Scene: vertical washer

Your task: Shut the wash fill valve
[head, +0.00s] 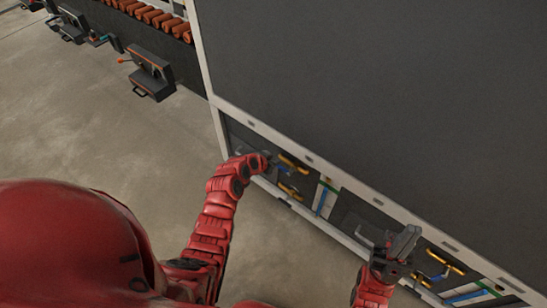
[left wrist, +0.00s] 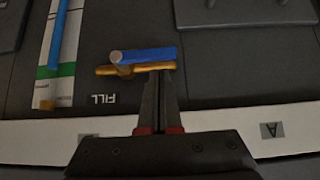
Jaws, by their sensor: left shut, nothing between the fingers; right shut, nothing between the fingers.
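The wash fill valve shows in the left wrist view as a blue lever handle (left wrist: 148,54) over a brass body (left wrist: 105,71), above an upside-down FILL label (left wrist: 103,98). The handle lies sideways in that view, roughly along the brass body. My left gripper (left wrist: 161,78) is shut, with its fingertips at the right part of the handle. Whether they touch it I cannot tell. In the head view my left gripper (head: 266,159) is at the lower panel, near brass fittings (head: 293,162). My right gripper (head: 409,236) is shut and empty, further right in front of the panel.
A blue-and-white strip with green marks (left wrist: 57,55) stands left of the valve. A pale frame rail (left wrist: 50,140) runs below. A large dark panel (head: 380,90) rises above the lower section. More brass fittings (head: 445,262) are near my right gripper. Open floor (head: 90,140) lies left.

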